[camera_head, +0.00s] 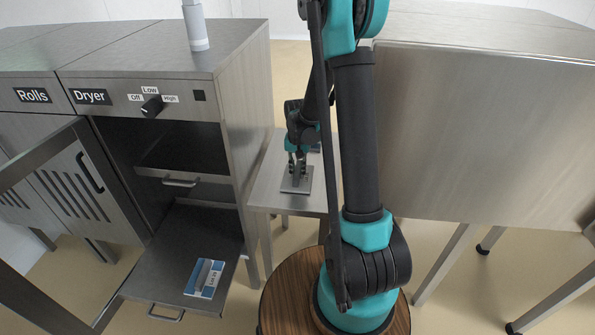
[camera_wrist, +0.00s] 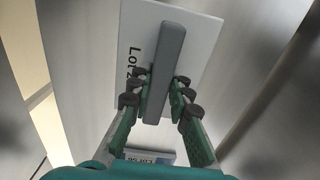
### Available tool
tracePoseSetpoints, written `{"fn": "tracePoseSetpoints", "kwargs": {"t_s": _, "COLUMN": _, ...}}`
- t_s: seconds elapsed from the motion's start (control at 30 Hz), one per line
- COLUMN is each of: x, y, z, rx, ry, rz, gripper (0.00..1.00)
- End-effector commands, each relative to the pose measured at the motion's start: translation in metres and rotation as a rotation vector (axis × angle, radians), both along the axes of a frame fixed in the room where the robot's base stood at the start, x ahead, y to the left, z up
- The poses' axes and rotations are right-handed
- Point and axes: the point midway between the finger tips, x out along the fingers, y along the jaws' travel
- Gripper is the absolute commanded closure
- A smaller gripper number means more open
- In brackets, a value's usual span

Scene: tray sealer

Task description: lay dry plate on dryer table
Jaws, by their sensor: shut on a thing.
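My gripper (camera_head: 298,164) is shut on the grey bar handle of a flat pale plate (camera_head: 296,180). In the wrist view the fingers (camera_wrist: 160,95) close on both sides of the bar (camera_wrist: 165,72), and the plate (camera_wrist: 195,40) shows partly hidden "Lot" lettering. The plate is level at or just above the small metal table (camera_head: 265,194) beside the dryer; I cannot tell whether it touches. The dryer (camera_head: 165,95) stands left with its door open and lower tray (camera_head: 180,245) pulled out. A blue and white plate (camera_head: 205,278) marked with a lot label lies on that tray.
A white bottle-like cylinder (camera_head: 195,25) stands on the dryer top. The dryer knob (camera_head: 152,105) sits by Off, Low and High labels. A large metal panel (camera_head: 480,135) rises right of the small table. Another labelled item (camera_wrist: 150,157) shows low in the wrist view.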

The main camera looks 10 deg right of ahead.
Motion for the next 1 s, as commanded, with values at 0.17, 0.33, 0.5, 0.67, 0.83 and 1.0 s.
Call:
{"fn": "tracePoseSetpoints", "kwargs": {"t_s": 0.17, "x": 0.0001, "y": 0.0000, "z": 0.0001, "rx": 0.000, "ry": 0.000, "rz": 0.000, "gripper": 0.80}}
{"fn": "tracePoseSetpoints", "kwargs": {"t_s": 0.33, "x": 0.0001, "y": 0.0000, "z": 0.0001, "rx": 0.000, "ry": 0.000, "rz": 0.000, "gripper": 0.59}}
{"fn": "tracePoseSetpoints", "kwargs": {"t_s": 0.5, "x": 0.0001, "y": 0.0001, "z": 0.0001, "rx": 0.000, "ry": 0.000, "rz": 0.000, "gripper": 0.57}}
{"fn": "tracePoseSetpoints", "kwargs": {"t_s": 0.67, "x": 0.0002, "y": 0.0000, "z": 0.0000, "rx": 0.000, "ry": 0.000, "rz": 0.000, "gripper": 0.70}}
{"fn": "tracePoseSetpoints", "kwargs": {"t_s": 0.83, "x": 0.0002, "y": 0.0000, "z": 0.0000, "rx": 0.000, "ry": 0.000, "rz": 0.000, "gripper": 0.71}}
{"fn": "tracePoseSetpoints", "kwargs": {"t_s": 1.0, "x": 0.0002, "y": -0.0001, "z": 0.0017, "rx": 0.000, "ry": 0.000, "rz": 0.000, "gripper": 0.71}}
